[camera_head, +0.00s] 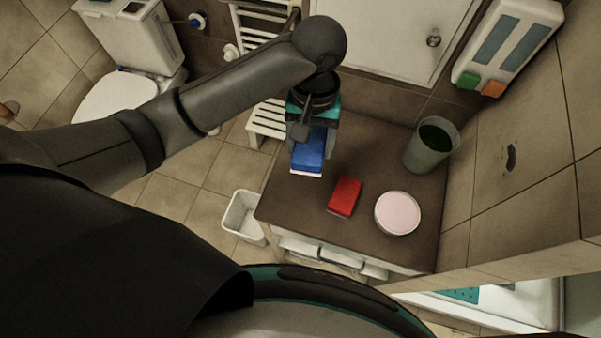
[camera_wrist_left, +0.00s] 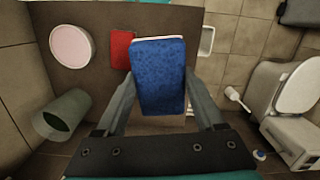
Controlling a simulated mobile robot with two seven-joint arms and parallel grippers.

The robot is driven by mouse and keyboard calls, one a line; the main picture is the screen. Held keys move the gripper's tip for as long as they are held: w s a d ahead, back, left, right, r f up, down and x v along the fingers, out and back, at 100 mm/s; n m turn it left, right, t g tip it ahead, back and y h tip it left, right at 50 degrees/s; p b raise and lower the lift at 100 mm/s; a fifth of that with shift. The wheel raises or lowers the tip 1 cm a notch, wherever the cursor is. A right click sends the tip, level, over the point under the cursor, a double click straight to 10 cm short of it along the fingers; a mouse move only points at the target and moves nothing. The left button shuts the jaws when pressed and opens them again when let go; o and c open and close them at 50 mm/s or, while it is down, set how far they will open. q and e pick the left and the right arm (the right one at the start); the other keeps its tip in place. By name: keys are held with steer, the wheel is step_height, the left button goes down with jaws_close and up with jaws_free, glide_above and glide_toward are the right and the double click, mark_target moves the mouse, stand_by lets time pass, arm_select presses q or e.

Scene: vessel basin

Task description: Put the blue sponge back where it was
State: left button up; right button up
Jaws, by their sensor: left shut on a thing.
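The blue sponge (camera_head: 308,153) has a pale underside edge and is held by my left gripper (camera_head: 310,150) over the left part of the brown counter (camera_head: 400,250). In the left wrist view the sponge (camera_wrist_left: 159,78) sits between the two fingers of my left gripper (camera_wrist_left: 161,100), which are shut on it. I cannot tell how high above the counter it is. My right gripper is in neither view.
A red sponge (camera_head: 345,196) and a round pale pink-topped dish (camera_head: 397,213) stand on the counter. A grey-green cup (camera_head: 431,147) stands at the back right by the tiled wall. A white bin (camera_head: 243,216) is on the floor at left. Counter room is clear around the red sponge.

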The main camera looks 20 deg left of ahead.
arm_select(q)
steer(key=shift+w+a+r+m+t+p, duration=0.25)
steer(key=shift+a+r+m, duration=0.15)
steer(key=shift+a, duration=0.1)
steer(key=shift+w+a+r+m+t+p, duration=0.1)
steer(key=shift+a+r+m+t+p, duration=0.15)
steer(key=shift+a+r+m, duration=0.15)
steer(key=shift+w+a+f, duration=0.1)
steer(key=shift+a+f, duration=0.15)
steer(key=b, duration=0.3)
glide_above(300, 183)
step_height(300, 183, down, 16)
steer(key=shift+r, duration=0.15)
steer(key=shift+f, duration=1.95)
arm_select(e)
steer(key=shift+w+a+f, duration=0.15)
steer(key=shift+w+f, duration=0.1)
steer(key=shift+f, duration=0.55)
arm_select(q)
steer(key=o, duration=1.2)
